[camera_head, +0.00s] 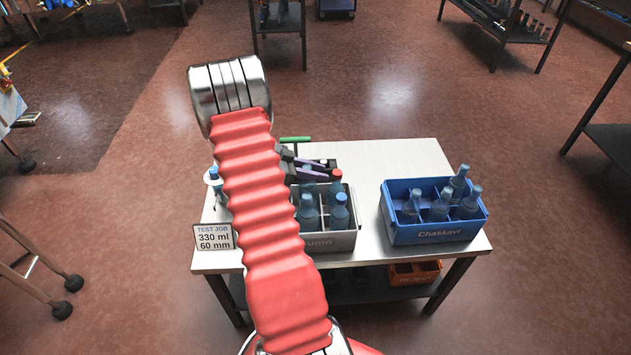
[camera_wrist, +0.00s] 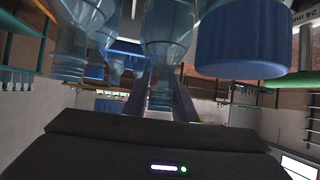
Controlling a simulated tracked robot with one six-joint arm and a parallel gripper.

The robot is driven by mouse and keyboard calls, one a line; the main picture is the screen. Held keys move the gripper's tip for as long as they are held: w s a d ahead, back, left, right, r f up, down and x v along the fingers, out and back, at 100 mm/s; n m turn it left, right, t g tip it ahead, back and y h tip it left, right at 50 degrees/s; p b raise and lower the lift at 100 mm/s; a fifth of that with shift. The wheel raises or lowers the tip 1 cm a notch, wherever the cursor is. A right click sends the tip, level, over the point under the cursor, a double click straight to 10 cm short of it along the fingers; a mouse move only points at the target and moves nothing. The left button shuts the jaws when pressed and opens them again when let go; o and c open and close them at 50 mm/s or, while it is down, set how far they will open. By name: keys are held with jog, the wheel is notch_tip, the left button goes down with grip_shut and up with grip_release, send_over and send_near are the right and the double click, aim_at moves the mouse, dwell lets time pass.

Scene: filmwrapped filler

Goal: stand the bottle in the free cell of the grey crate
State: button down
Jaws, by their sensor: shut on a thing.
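The grey crate (camera_head: 330,241) stands on the table, partly hidden by my arm. In the wrist view, the fingers (camera_wrist: 160,105) lie either side of a clear blue bottle (camera_wrist: 165,30). The free cell is hidden.
A blue crate (camera_head: 438,233) with several bottles stands to the right. Another bottle with a blue cap (camera_head: 213,173) stands at the left, beside a sign (camera_head: 214,237). An orange crate (camera_head: 415,275) is below the tabletop. The table's back right (camera_head: 400,155) is clear.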

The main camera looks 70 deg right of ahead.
jog(key=shift+f, duration=1.55)
jog(key=c, duration=1.5)
grip_release()
jog(key=shift+f, duration=0.1)
jog(key=shift+o, duration=0.2)
jog(key=v, duration=1.2)
jog(key=shift+w, duration=0.1)
